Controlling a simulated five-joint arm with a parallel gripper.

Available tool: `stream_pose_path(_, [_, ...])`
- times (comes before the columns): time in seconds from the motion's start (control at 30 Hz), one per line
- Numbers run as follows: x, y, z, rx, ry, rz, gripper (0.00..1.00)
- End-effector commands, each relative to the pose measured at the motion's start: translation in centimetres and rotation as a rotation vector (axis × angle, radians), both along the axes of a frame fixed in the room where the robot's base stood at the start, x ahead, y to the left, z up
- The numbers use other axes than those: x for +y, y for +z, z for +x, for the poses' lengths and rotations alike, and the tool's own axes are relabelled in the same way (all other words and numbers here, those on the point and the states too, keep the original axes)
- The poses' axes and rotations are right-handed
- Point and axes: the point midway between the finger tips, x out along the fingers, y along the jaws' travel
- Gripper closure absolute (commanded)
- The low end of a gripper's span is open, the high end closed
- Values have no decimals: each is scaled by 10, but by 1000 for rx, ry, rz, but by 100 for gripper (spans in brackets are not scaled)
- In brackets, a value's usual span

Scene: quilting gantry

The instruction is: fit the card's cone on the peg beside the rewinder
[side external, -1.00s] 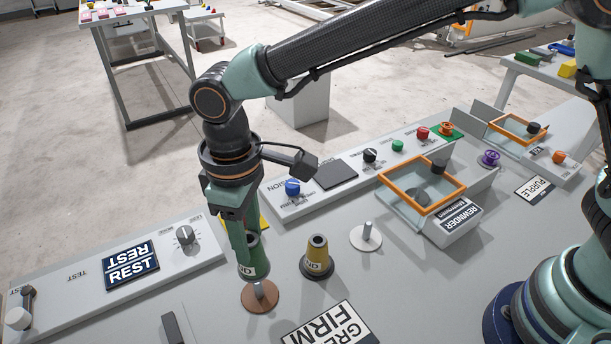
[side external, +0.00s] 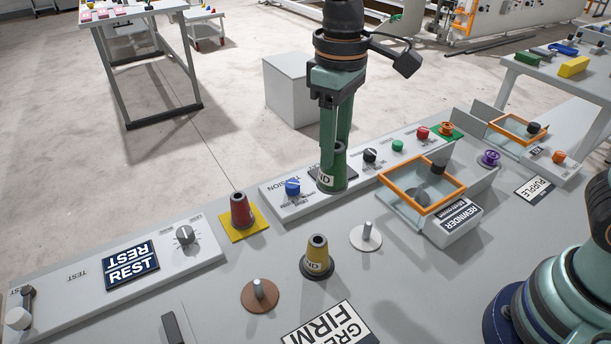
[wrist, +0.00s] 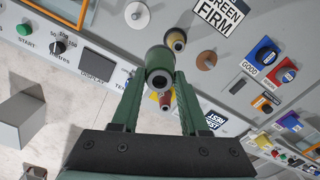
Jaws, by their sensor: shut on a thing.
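My gripper (side external: 336,145) is shut on a green cone (side external: 332,181) and holds it upright, in the picture over the tension panel. In the wrist view the green cone (wrist: 160,68) sits between the fingers, its open top facing the camera. The card (side external: 330,325) at the front edge reads GREEN FIRM in the wrist view (wrist: 217,12). The peg (side external: 367,231) on a white disc stands empty, left of the orange-framed rewinder (side external: 455,220). It also shows in the wrist view (wrist: 137,15).
A yellow cone (side external: 317,258) stands between the white-disc peg and an empty peg on a brown disc (side external: 259,294). A red cone (side external: 240,212) stands on a yellow square. Knobs, including a blue one (side external: 292,187), line the back panel. Bare table lies right of the yellow cone.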

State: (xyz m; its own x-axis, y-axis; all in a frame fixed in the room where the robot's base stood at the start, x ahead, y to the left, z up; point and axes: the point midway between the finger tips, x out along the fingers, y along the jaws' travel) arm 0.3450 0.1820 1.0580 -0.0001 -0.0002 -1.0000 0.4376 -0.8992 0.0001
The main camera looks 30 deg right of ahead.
Motion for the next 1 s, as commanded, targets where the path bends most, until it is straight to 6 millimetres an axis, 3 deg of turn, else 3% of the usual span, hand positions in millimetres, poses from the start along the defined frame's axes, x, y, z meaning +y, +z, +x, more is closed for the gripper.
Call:
stream_pose_path(0.03, [-19, 0, -2, -2, -42, 1, 100])
stream_pose_path(0.1, [-38, -1, -6, -2, -85, 1, 100])
stream_pose_path(0.37, [-87, -7, -22, -1, -204, 0, 100])
stream_pose_path(0.63, [-82, -50, -21, 3, -193, -1, 100])
stream_pose_path(1.0, [-82, -57, -20, 0, -192, 0, 100])
